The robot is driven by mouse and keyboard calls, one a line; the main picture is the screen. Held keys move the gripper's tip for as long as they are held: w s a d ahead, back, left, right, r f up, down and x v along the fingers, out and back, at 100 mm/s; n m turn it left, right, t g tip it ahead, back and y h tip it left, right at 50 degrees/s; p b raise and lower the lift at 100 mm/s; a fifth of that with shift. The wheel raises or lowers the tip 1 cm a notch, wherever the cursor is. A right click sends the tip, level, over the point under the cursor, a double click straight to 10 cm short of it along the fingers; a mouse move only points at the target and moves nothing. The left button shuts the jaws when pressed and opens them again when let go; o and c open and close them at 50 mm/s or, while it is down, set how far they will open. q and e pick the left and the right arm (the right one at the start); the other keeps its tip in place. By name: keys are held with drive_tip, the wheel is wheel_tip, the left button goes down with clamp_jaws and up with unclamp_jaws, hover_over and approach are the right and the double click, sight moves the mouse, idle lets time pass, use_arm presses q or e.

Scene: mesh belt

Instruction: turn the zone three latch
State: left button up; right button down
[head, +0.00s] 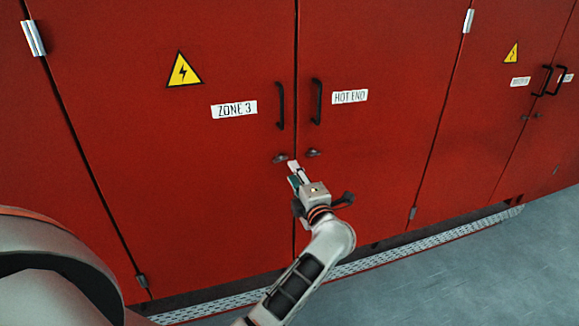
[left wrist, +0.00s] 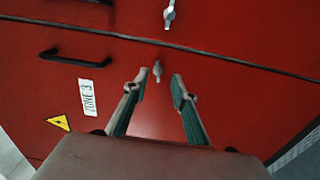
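The zone three latch (head: 280,158) is a small dark turn latch on the red door (head: 160,130) labelled ZONE 3, below its black handle. In the left wrist view the latch (left wrist: 157,71) shows as a small grey knob, with the two fingertips on either side of it in the picture. My left gripper (head: 295,173) is open and empty, just in front of the door near the latch. I cannot tell how far the fingertips are from the latch, and no contact shows. My right gripper is in neither view.
A similar latch (head: 313,152) sits across the seam on the HOT END door (head: 380,110). Black handles (head: 281,106) (head: 317,101) stand out above both latches. A perforated metal strip (head: 400,245) runs along the cabinet's foot. Grey floor (head: 480,270) is clear at the right.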

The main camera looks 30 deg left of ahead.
use_arm(q)
drive_tip(key=shift+v, duration=2.2)
drive_tip(key=shift+s+a, duration=0.1)
